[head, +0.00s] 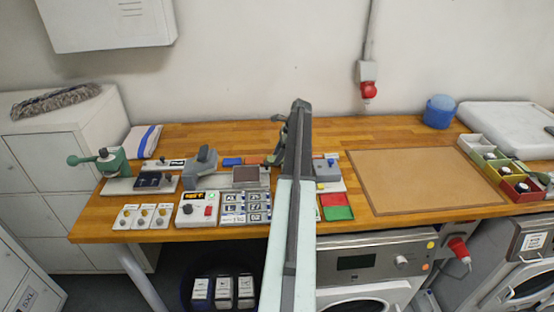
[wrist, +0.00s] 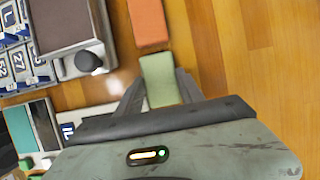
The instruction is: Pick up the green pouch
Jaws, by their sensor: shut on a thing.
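The green pouch (wrist: 160,78) is a small flat rectangular block in the wrist view. It sits between the two fingers of my gripper (wrist: 160,92), which are shut on its sides. I cannot tell whether it touches the wooden worktop or hangs just above it. In the head view my gripper (head: 279,148) is at the back middle of the worktop, partly behind my arm.
An orange pouch (wrist: 148,22) lies just beyond the green one. A blue pouch (head: 232,162) lies farther left. A brown-topped device (wrist: 68,25) with a black knob stands close left. Bare worktop (wrist: 240,50) is at right, with a brown mat (head: 425,180) beyond.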

